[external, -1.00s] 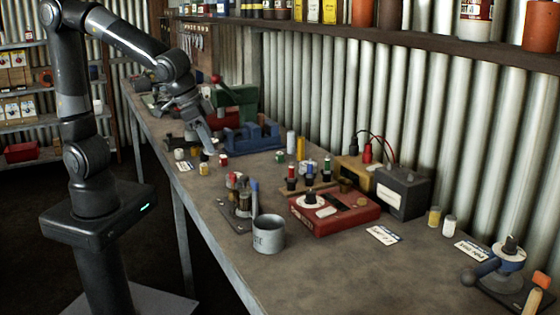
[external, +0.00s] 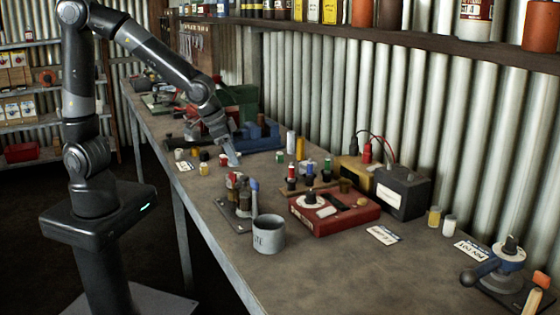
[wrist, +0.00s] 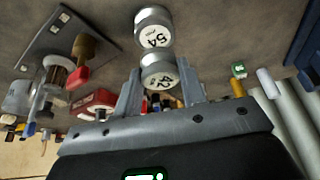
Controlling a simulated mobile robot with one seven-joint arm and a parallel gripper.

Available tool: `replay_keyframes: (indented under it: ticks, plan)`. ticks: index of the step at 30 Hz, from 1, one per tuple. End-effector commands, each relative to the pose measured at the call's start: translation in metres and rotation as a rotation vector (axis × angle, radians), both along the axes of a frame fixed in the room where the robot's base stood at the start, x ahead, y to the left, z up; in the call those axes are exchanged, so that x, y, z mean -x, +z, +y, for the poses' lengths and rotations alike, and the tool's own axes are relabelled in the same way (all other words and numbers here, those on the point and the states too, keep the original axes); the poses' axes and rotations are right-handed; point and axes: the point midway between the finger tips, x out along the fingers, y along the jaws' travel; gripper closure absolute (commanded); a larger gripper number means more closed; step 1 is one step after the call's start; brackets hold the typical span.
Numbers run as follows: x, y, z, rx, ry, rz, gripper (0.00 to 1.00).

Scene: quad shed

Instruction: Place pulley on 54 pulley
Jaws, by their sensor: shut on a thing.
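In the wrist view my gripper (wrist: 158,82) is shut on a grey pulley with a white face that seems to read 42 (wrist: 160,72). The 54 pulley (wrist: 153,38), grey with a white labelled face, stands on the bench just past it. The held pulley's edge overlaps the 54 pulley's face in this view. I cannot tell if they touch or how well they line up. In the external view my gripper (external: 232,160) points down low over the bench. The held pulley is too small to make out there.
A yellow jar (external: 204,169) and other small items stand left of my gripper. A fixture plate with a blue handle (external: 254,185), a grey cup (external: 268,234) and a red box (external: 340,217) stand nearer the camera. A blue vise (external: 262,137) is behind. Bare bench lies between.

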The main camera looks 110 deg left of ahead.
Motion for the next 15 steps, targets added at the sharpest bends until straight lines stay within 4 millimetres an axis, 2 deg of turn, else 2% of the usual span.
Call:
replay_keyframes:
  ticks: [3, 6, 15]
  plan:
    - [0.001, -0.02, -0.001, 0.001, 0.001, 0.006, 0.87]
    - [0.001, -0.03, 0.0, 0.0, -0.001, 0.003, 0.87]
    - [0.001, -0.032, -0.001, 0.001, -0.001, 0.002, 0.87]
